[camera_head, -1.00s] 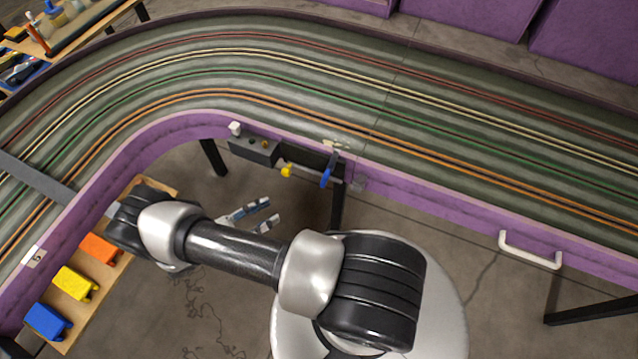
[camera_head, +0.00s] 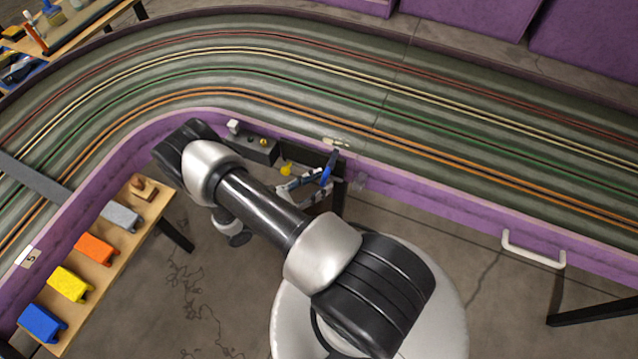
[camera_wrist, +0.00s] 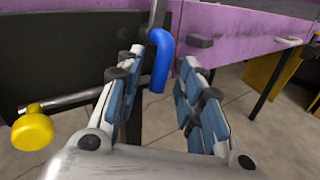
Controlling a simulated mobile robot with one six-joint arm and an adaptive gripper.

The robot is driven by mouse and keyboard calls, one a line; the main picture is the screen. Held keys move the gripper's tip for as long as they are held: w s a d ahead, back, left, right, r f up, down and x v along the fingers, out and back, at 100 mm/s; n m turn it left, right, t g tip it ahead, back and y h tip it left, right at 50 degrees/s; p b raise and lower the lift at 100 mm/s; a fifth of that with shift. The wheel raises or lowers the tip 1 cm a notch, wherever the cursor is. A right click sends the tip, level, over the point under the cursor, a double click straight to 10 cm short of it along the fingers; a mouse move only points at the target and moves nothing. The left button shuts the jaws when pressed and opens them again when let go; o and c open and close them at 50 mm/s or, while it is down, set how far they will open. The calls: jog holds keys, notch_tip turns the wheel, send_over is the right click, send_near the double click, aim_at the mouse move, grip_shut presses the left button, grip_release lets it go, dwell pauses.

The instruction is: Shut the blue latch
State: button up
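The blue latch (camera_head: 329,166) is a bent blue handle on a metal rod, at the inner side of the purple track wall. It also shows in the wrist view, where the blue handle (camera_wrist: 160,62) hangs down at upper centre, ahead of and between the two fingers. My gripper (camera_head: 305,182) is beside the handle in the head view, with fingers pointing toward it. In the wrist view my gripper (camera_wrist: 157,75) is open, with blue-padded fingers on either side of the handle. A clear gap shows on the right; I cannot tell whether the left finger touches.
A yellow knob (camera_wrist: 32,130) on a metal rod sits left of the fingers in the wrist view. A dark box (camera_head: 255,149) is on the wall nearby. A white handle (camera_head: 533,250) is further right. A wooden shelf (camera_head: 158,205) with coloured blocks stands at left.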

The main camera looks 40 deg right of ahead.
jog(key=shift+d, duration=0.3)
jog(key=shift+c, duration=0.5)
grip_shut()
